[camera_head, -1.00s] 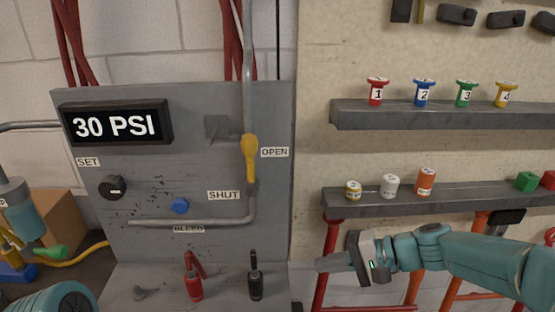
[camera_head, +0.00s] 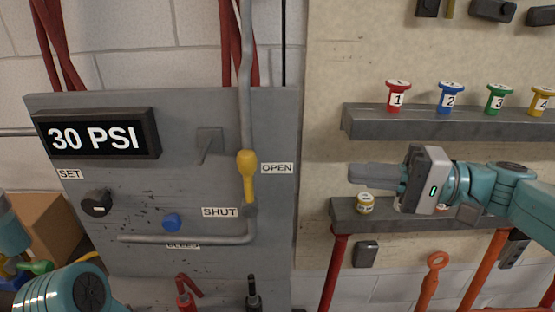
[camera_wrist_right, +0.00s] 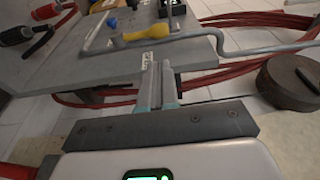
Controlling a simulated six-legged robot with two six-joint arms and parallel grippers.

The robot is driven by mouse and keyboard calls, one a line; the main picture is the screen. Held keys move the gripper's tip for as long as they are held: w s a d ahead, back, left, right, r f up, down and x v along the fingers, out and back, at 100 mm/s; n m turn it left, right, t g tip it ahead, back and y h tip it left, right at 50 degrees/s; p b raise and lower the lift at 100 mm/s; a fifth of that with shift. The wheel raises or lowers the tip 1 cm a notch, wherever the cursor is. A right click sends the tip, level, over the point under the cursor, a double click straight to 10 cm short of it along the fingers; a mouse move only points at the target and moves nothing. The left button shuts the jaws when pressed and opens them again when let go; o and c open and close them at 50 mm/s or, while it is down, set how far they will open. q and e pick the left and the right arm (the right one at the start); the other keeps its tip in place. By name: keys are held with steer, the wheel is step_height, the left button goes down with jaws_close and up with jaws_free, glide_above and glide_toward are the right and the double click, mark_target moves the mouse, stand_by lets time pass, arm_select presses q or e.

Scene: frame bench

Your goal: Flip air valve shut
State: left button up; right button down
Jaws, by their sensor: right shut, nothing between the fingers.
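The air valve's yellow handle (camera_head: 247,172) sits on the grey vertical pipe of the panel, lined up with the pipe. The OPEN label (camera_head: 277,168) is to its right, and the SHUT label (camera_head: 220,212) is lower left. It also shows in the right wrist view (camera_wrist_right: 145,34), beyond my fingers. My right gripper (camera_head: 352,174) is right of the handle, apart from it, fingers pointing left. Its fingers are closed and empty; they show in the right wrist view (camera_wrist_right: 158,84). My left gripper is not in view.
The panel has a 30 PSI display (camera_head: 95,138), a black SET knob (camera_head: 96,203) and a blue BLEED button (camera_head: 172,222). To the right, an upper shelf (camera_head: 440,124) holds numbered spools; a lower shelf (camera_head: 345,216) lies under my right gripper.

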steer(key=shift+f, duration=0.1)
steer(key=shift+d, duration=0.1)
steer(key=p, duration=0.4)
glide_toward(248, 181)
steer(key=w+a+r, duration=0.1)
steer(key=a+r, duration=0.2)
steer(key=a, duration=0.1)
steer(key=shift+w+a, duration=0.3)
steer(key=shift+a, duration=0.3)
steer(key=shift+f, duration=0.1)
